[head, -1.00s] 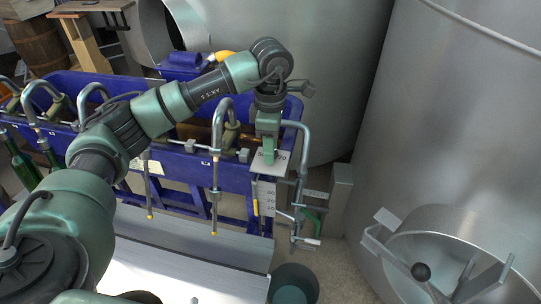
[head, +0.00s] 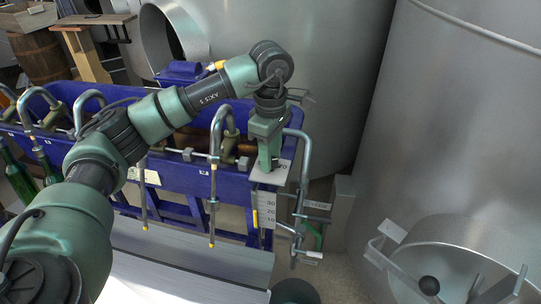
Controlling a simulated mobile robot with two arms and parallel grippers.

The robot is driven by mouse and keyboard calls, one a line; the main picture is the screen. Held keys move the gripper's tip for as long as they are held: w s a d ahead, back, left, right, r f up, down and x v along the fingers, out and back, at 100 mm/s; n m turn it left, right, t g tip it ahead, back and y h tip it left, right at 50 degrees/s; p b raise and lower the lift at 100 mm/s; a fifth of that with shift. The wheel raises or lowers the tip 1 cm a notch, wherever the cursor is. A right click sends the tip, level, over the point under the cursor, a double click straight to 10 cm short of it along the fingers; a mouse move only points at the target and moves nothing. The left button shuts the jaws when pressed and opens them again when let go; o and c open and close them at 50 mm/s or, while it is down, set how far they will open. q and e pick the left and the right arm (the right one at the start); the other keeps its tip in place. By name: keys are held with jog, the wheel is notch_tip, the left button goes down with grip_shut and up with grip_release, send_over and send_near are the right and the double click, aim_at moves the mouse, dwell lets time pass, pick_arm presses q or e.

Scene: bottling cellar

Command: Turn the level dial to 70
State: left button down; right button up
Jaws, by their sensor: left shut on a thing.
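My left gripper (head: 268,167) points straight down at a small pale plate (head: 284,175) at the right end of the blue filler trough. It is shut on the level dial, which its fingers and body hide. The number 70 is partly readable at the plate's right edge; the dial's pointer cannot be seen. My right gripper is not in view.
The blue trough (head: 180,172) carries several bent filler tubes (head: 216,150). A metal pipe (head: 304,160) stands close right of the plate. Large steel tanks (head: 455,120) fill the back and right. Green bottles (head: 17,172) stand at the left.

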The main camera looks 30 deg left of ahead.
pick_arm(q)
jog(key=shift+r, duration=0.1)
jog(key=c, duration=1)
grip_release()
jog(key=shift+o, duration=0.2)
notch_tip(320, 180, up, 8)
jog(key=shift+f+b, duration=0.1)
jog(key=shift+b, duration=0.6)
jog(key=shift+f, duration=0.1)
